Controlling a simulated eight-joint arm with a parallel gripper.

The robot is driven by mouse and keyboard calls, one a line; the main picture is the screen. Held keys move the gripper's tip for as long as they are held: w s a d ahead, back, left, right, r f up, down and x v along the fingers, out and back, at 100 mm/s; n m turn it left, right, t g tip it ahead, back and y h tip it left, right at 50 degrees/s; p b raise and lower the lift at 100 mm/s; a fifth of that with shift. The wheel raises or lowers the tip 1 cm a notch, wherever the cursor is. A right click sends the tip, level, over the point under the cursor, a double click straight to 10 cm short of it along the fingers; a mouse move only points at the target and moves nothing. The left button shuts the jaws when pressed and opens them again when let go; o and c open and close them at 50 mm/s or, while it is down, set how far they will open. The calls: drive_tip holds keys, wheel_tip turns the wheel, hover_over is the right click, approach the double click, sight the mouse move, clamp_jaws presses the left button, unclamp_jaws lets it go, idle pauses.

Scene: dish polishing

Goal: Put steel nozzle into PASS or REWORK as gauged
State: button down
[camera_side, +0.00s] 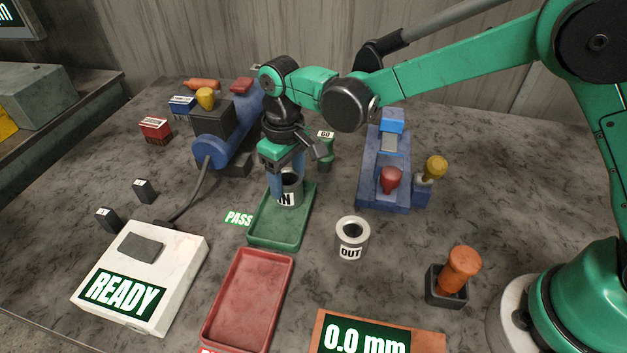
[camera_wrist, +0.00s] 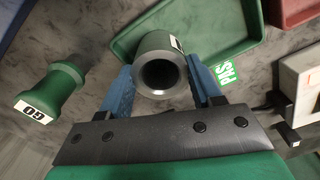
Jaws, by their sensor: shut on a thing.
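The steel nozzle (camera_side: 290,190) is a grey hollow cylinder with a label reading "IN". My gripper (camera_side: 282,185) is shut on it, with blue fingers on both sides, over the green PASS tray (camera_side: 262,238). The wrist view shows the nozzle (camera_wrist: 160,72) bore-on between the fingers, with the green tray (camera_wrist: 222,62) behind it. I cannot tell whether the nozzle touches the tray floor. The red tray (camera_side: 247,300) is empty in front of the green one; its label is cut off. A second grey cylinder marked "OUT" (camera_side: 351,238) stands right of the green tray.
A green GO gauge (camera_side: 325,150) stands just behind my gripper. A blue motor machine (camera_side: 215,145) is at back left, and a blue fixture (camera_side: 383,180) at right. A white READY box (camera_side: 140,275), an orange-handled tool (camera_side: 460,270) and a 0.0 mm display (camera_side: 375,335) stand in front.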

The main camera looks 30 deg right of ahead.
drive_tip(key=shift+f, duration=0.1)
drive_tip(key=shift+c, duration=0.8)
unclamp_jaws()
wheel_tip(320, 180, up, 11)
drive_tip(key=s+d+m+t, duration=0.4)
drive_tip(key=s+d+t, duration=0.3)
drive_tip(key=s+d, duration=0.4)
drive_tip(key=shift+s+d+f+m, duration=0.3)
drive_tip(key=shift+s+d, duration=0.1)
drive_tip(key=shift+d, duration=1.85)
